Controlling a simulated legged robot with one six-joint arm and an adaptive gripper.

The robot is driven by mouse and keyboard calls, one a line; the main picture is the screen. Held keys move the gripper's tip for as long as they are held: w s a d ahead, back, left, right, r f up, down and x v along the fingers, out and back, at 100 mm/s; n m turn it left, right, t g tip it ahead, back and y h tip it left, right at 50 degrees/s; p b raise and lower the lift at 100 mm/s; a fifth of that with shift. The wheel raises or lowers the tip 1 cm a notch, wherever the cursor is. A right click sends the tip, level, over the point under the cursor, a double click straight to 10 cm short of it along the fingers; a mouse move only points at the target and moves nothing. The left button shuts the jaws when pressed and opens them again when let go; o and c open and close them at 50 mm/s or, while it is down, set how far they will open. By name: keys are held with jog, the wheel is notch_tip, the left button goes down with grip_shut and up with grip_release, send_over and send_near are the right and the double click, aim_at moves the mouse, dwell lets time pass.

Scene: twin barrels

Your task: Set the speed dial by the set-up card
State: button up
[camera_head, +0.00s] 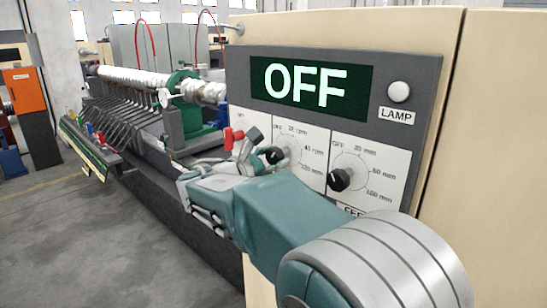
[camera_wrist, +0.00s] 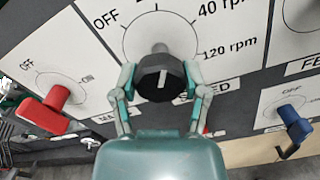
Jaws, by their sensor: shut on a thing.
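The speed dial's black knob (camera_wrist: 162,80) sits between my two fingertips in the wrist view, with a finger touching each side. My gripper (camera_wrist: 162,82) is shut on it. A short white line shows upright on the knob's face. The scale around it reads OFF at left, 40 rpm and 120 rpm at right; the top mark is cut off. In the head view the speed knob (camera_head: 275,155) shows beside my gripper (camera_head: 262,146). The display (camera_head: 312,88) reads OFF. I cannot make out a set-up card.
The feed dial (camera_head: 340,180), also black-knobbed, is right of the speed dial. A red switch handle (camera_wrist: 45,112) lies left and a blue one (camera_wrist: 297,125) lower right in the wrist view. The lamp (camera_head: 400,91) is pale. A long machine bed with white rolls (camera_head: 130,78) stretches left.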

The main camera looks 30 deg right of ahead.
jog(key=m, duration=0.4)
jog(key=shift+m, duration=1.6)
jog(key=o, duration=1.1)
jog(key=shift+o, duration=0.2)
jog(key=shift+a, duration=0.1)
jog(key=v, duration=1.2)
